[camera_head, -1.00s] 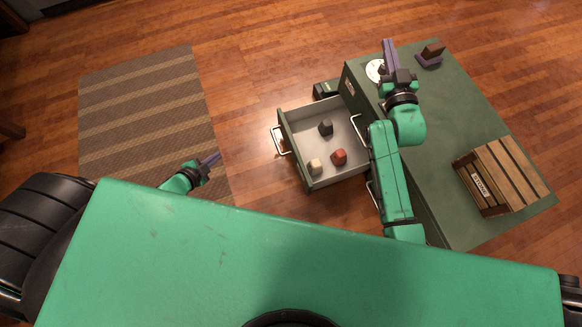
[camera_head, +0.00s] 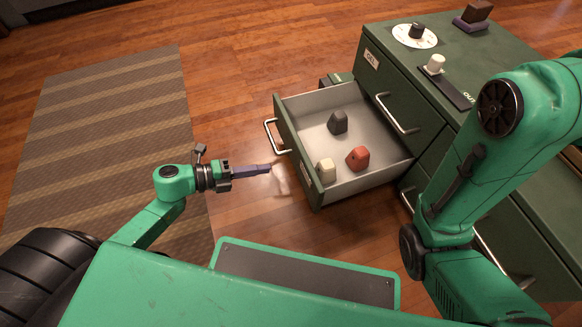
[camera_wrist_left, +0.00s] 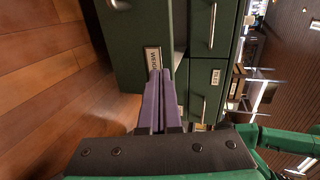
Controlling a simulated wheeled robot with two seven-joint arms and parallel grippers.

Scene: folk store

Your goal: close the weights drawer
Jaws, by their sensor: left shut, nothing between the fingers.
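The weights drawer (camera_head: 288,130) is pulled out of the green cabinet (camera_head: 440,75). It has a grey interior and a silver handle (camera_head: 270,138). A dark weight (camera_head: 338,122), a red weight (camera_head: 358,158) and a cream weight (camera_head: 326,170) lie inside. My left gripper (camera_head: 270,168) is shut and empty, pointing at the drawer front near the handle's lower end. In the left wrist view its purple fingers (camera_wrist_left: 158,78) overlap the label on the green drawer front (camera_wrist_left: 138,40); contact cannot be told. My right gripper is out of view.
My right arm crosses the cabinet's near side at the right. On the cabinet top are a white disc (camera_head: 402,38) with a dark knob, a dark strip (camera_head: 450,92) with a white piece, and a dark block (camera_head: 478,12). A striped rug (camera_head: 100,130) lies left on the wooden floor.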

